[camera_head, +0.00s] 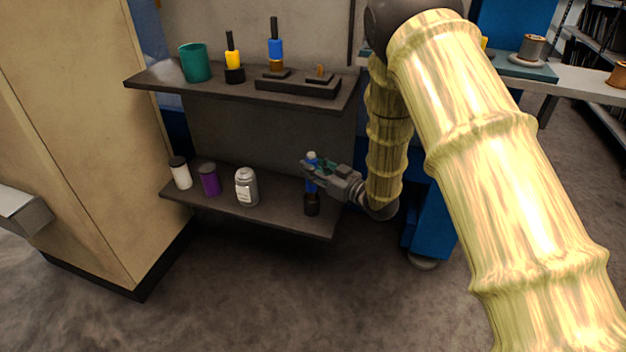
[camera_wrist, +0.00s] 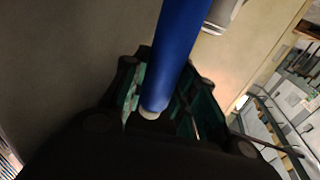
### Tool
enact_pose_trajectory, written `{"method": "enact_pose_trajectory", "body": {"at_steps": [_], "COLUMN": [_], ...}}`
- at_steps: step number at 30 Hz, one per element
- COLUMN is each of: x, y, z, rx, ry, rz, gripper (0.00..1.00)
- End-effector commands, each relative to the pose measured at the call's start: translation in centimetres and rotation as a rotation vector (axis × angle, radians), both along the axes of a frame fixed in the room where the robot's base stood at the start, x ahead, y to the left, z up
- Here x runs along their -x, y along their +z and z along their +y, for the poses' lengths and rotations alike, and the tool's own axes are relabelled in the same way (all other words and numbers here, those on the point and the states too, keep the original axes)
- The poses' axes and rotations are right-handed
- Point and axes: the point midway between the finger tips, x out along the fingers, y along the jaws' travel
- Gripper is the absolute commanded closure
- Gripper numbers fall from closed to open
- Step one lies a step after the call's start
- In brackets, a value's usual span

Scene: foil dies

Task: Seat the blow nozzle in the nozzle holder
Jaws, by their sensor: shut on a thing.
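My gripper (camera_head: 314,170) is at the right end of the lower shelf, reaching in from the right. It is shut on a blue cylinder with a pale tip, which I take to be the blow nozzle (camera_head: 311,187). The nozzle stands about upright. In the wrist view the blue nozzle (camera_wrist: 178,50) runs between the green-lined fingers (camera_wrist: 158,103), with a whitish end. A dark cup-like piece, likely the nozzle holder (camera_head: 312,207), is directly below the blue part at the shelf. I cannot tell whether the nozzle is inside it or only touching it.
The upper shelf (camera_head: 155,78) above bears a green cup (camera_head: 195,63), a yellow tool (camera_head: 232,59), a blue tool (camera_head: 275,49) and a dark block (camera_head: 298,88).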

Motion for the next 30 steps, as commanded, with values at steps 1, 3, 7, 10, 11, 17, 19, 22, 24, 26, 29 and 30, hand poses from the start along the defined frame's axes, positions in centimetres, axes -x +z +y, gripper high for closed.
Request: {"method": "enact_pose_trajectory", "body": {"at_steps": [1, 3, 7, 10, 11, 17, 19, 22, 24, 26, 29, 30], "x": [0.0, 0.0, 0.0, 0.0, 0.0, 0.0, 0.0, 0.0, 0.0, 0.0, 0.0, 0.0], "y": [-0.9, -1.9, -3.1, -3.1, -3.0, -3.2, -3.4, -3.4, -3.4, -3.4, -3.4, -3.4], "z": [0.1, 0.2, 0.1, 0.1, 0.1, 0.1, 0.1, 0.1, 0.1, 0.1, 0.1, 0.1], "rx": [0.000, 0.000, -0.001, -0.001, -0.001, 0.000, -0.001, -0.001, -0.001, -0.001, -0.001, 0.000], "ry": [0.001, 0.002, 0.001, 0.001, 0.001, 0.001, 0.001, 0.001, 0.001, 0.001, 0.001, 0.001], "rz": [0.001, 0.003, -0.001, -0.001, -0.001, 0.000, 0.001, 0.001, 0.001, 0.001, 0.001, 0.000], "gripper": [1.00, 1.00, 1.00, 1.00, 1.00, 1.00, 1.00, 0.56, 0.51, 0.51, 0.51, 0.51]}}
